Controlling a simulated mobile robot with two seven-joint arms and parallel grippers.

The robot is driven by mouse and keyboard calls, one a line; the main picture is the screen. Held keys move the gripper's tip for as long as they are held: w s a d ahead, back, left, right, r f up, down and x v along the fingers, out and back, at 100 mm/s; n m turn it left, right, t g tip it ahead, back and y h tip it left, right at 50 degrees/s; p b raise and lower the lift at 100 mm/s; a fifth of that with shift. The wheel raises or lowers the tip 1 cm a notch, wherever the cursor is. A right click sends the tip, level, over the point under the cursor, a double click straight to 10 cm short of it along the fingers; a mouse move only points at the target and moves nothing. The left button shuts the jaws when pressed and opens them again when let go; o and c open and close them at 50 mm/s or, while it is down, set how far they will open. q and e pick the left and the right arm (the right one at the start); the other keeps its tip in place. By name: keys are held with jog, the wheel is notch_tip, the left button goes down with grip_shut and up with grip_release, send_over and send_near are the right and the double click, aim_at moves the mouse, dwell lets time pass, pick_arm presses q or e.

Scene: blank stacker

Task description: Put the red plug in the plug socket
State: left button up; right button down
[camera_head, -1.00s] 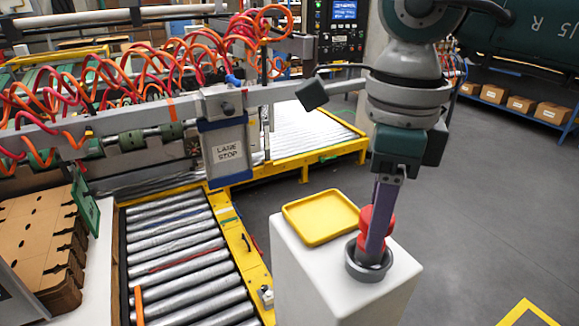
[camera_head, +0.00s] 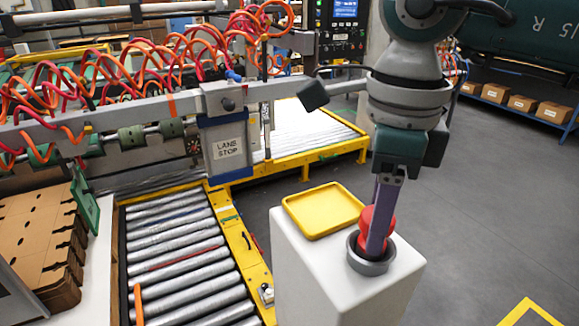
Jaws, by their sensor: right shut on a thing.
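The red plug (camera_head: 367,218) is upright in the grey ring-shaped plug socket (camera_head: 370,266) on top of a white pedestal. Its lower end is inside the socket's rim, and how deep it sits is hidden by a finger. My right gripper (camera_head: 379,240) points straight down from above and is shut on the red plug. One purple-grey finger shows in front of the plug, and its tip reaches into the socket opening. The other finger is hidden. My left gripper is not in view.
A yellow tray (camera_head: 323,208) lies empty on the pedestal (camera_head: 310,262), left of and behind the socket. A roller conveyor (camera_head: 185,255) with a yellow side rail runs to the left. Flattened cardboard (camera_head: 38,240) is stacked far left.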

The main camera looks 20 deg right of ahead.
jog(key=shift+c, duration=1.3)
grip_release()
